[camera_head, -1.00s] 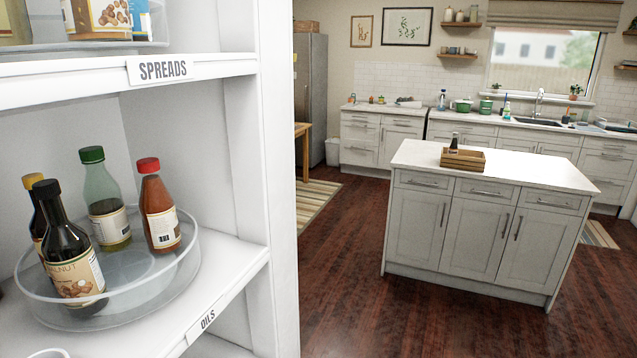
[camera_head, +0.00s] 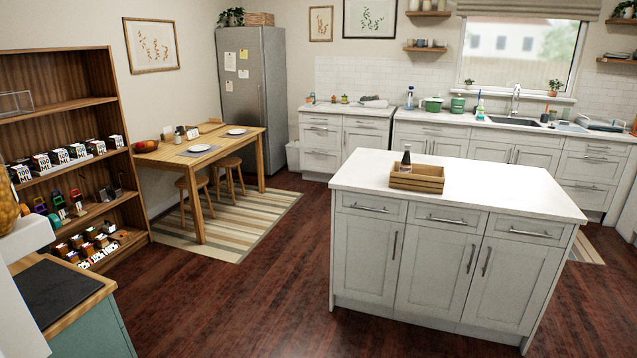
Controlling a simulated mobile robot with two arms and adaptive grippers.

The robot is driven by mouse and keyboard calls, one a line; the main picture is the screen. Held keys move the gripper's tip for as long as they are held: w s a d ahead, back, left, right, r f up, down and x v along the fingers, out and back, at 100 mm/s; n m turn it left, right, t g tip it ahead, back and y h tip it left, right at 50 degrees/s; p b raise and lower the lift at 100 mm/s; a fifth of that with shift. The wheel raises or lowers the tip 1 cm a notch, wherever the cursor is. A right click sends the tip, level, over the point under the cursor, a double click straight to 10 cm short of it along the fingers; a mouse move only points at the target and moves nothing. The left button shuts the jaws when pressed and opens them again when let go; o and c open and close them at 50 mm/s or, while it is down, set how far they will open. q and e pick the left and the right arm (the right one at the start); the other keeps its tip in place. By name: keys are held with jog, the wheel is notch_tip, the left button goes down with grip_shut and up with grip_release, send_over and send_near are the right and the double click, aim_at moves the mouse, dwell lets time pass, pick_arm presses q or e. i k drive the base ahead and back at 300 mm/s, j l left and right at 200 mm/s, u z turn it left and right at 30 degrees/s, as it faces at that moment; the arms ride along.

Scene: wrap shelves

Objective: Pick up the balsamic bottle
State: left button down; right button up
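A dark bottle (camera_head: 406,160) with a pale label stands upright at a wooden crate (camera_head: 421,180) on the white-topped island (camera_head: 470,187). It appears to be inside the crate, with its lower part hidden by the crate's side. Its label is too small to read, so I cannot tell if it is the balsamic bottle. Neither of my grippers shows in the view.
Open dark floor (camera_head: 250,290) lies left of and in front of the island. A teal cabinet (camera_head: 95,335) with a wooden top is close at lower left. A wooden shelf (camera_head: 62,60), dining table (camera_head: 215,148) and stools stand farther left.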

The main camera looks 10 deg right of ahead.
aim_at(405, 166)
jog(key=i+l+z, duration=0.1)
jog(key=i+l, duration=0.15)
jog(key=i, duration=0.3)
jog(key=i+l+z, duration=0.1)
jog(key=i+l, duration=0.15)
jog(key=i, duration=0.3)
jog(key=i+l, duration=0.2)
jog(key=i, duration=0.35)
jog(key=z, duration=0.05)
